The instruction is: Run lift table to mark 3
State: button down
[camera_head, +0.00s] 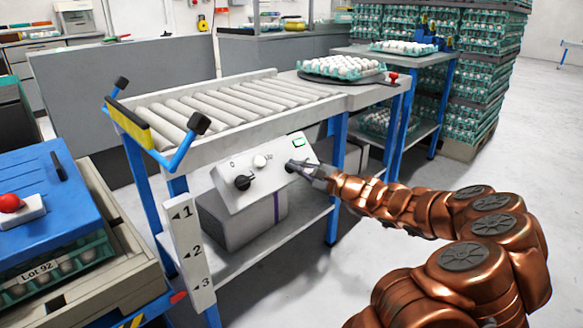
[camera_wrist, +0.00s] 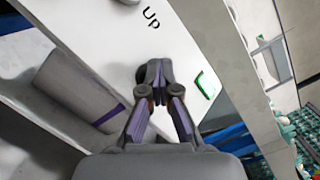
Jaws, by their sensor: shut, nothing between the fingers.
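The white control box (camera_head: 265,178) under the roller table has a black knob (camera_head: 242,182), a pale button (camera_head: 260,160) and a lit green window (camera_head: 299,142); the window also shows in the wrist view (camera_wrist: 206,84). My gripper (camera_head: 294,166) is shut and empty, its tips at a dark control at the box's right. In the wrist view the tips (camera_wrist: 155,76) largely hide that control, near the word "Up". The mark plate (camera_head: 192,255) shows 1, 2, 3 downward. The beige lift platform (camera_head: 105,285) is at lower left; a red pointer (camera_head: 178,297) sits slightly below mark 3's arrow.
A blue lid-like top (camera_head: 40,190) with a red button (camera_head: 10,203) covers the "Lot 92" egg tray (camera_head: 65,268). An egg tray (camera_head: 340,75) stands beyond the rollers (camera_head: 215,105). Stacked egg trays (camera_head: 480,75) stand at the back right. Floor at right is clear.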

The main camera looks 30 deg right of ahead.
jog(key=shift+s, duration=0.1)
jog(key=shift+s+d+r+p, duration=0.15)
jog(key=shift+s+r+p, duration=0.35)
jog(key=shift+s+r, duration=0.15)
jog(key=s+r+p, duration=0.1)
jog(key=s+d+r+p, duration=0.1)
jog(key=s+r, duration=0.1)
jog(key=shift+s+r, duration=0.15)
jog(key=shift+s, duration=0.15)
dwell(0.5)
dwell(0.7)
